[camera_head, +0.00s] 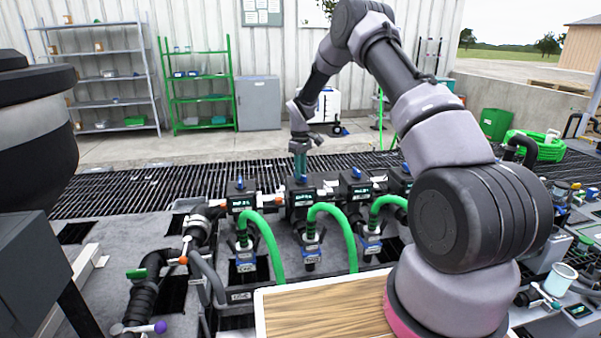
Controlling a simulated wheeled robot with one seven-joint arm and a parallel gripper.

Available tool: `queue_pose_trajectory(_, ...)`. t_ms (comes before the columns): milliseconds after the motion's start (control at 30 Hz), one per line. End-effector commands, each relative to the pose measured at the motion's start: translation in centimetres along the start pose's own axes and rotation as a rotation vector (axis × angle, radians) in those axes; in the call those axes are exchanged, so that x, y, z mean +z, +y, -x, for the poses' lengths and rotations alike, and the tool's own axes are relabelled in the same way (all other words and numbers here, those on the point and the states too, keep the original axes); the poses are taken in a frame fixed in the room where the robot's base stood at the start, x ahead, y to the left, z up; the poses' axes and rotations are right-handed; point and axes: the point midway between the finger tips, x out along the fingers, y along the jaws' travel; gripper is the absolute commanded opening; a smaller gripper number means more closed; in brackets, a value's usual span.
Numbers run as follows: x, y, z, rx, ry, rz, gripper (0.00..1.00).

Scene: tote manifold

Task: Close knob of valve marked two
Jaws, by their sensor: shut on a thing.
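A row of black valve blocks stands on the manifold, with blue knobs on top. My gripper (299,172) points straight down over the second block from the left (300,197). It is shut on that block's blue knob (302,180), of which only a little shows below the fingers. The left block's blue knob (240,182) and the third block's blue knob (356,172) stand free to either side. Below the second block hangs a tag (312,259), seemingly a number word, too small to read surely.
Green hoses (268,240) arch from the blocks in front of the row. A wooden board (320,312) lies in the foreground. Pipes with a purple-ended lever (160,327) stand at left. Dark floor grating (130,185) lies behind, with a green shelf (200,90) at the wall.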

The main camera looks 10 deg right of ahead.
Motion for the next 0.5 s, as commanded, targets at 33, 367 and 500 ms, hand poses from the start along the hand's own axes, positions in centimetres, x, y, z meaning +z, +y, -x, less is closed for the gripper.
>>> queue_pose_trajectory(33, -0.06, -0.02, 0.06, 0.002, 0.001, -0.044, 0.00)
queue_pose_trajectory(367, -0.07, 0.03, 0.09, 0.002, 0.002, -0.338, 0.00)
queue_pose_trajectory(500, -0.08, 0.00, 0.09, 0.001, 0.002, -0.436, 0.00)
